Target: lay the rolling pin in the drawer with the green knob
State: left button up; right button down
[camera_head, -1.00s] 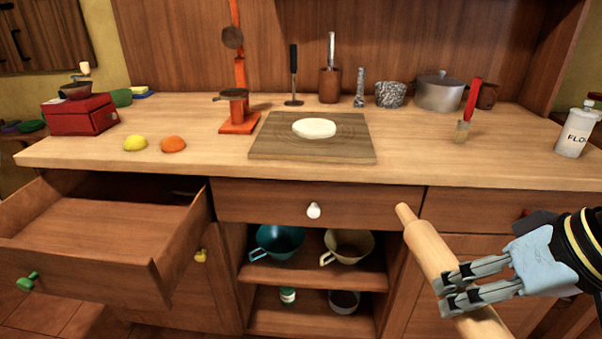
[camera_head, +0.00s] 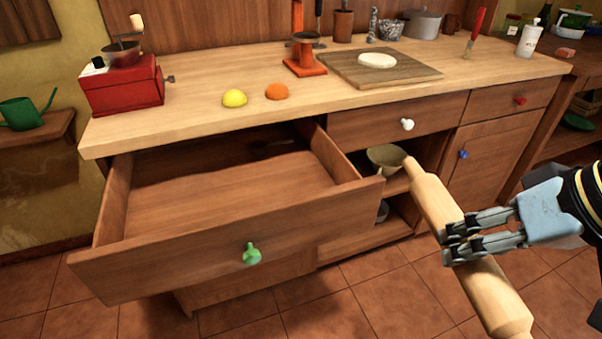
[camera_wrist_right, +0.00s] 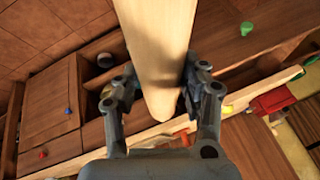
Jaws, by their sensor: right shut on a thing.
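The wooden rolling pin (camera_head: 437,209) is held by my right gripper (camera_head: 452,243), whose fingers are shut around its body. The pin is tilted, in the air to the right of the open drawer. In the right wrist view the pin (camera_wrist_right: 158,50) runs between the fingers of my right gripper (camera_wrist_right: 158,95). The drawer with the green knob (camera_head: 252,253) is pulled out on the left. Its front panel (camera_head: 180,258) faces me, and a small dark item that I cannot make out lies at the back inside. The rest of the drawer floor (camera_head: 225,190) looks bare. My left gripper is not in view.
Shut drawers with a white knob (camera_head: 407,124) and a red knob (camera_head: 520,100) are to the right. The counter (camera_head: 215,117) above holds a red grinder (camera_head: 125,86), a lemon (camera_head: 234,98), an orange (camera_head: 277,91) and a board (camera_head: 420,73). Tiled floor lies below.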

aim_at(237, 209)
jog(key=j+z, duration=0.15)
jog(key=j, duration=0.3)
jog(key=j+z, duration=0.15)
jog(key=j, duration=0.3)
jog(key=k+j+z, duration=0.2)
jog(key=j, duration=0.25)
jog(key=j+z, duration=0.15)
jog(key=j, duration=0.3)
jog(key=k+j+z, duration=0.15)
jog(key=j, duration=0.25)
jog(key=k+j+z, duration=0.15)
jog(key=j, duration=0.3)
jog(key=i+j, duration=0.15)
jog(key=j, duration=0.2)
jog(key=i+j+z, duration=0.1)
jog(key=i+j, duration=0.25)
jog(key=j, duration=0.3)
jog(key=i+j+z, duration=0.1)
jog(key=j, duration=0.2)
jog(key=i+j+z, duration=0.1)
jog(key=j, duration=0.25)
jog(key=i, duration=0.1)
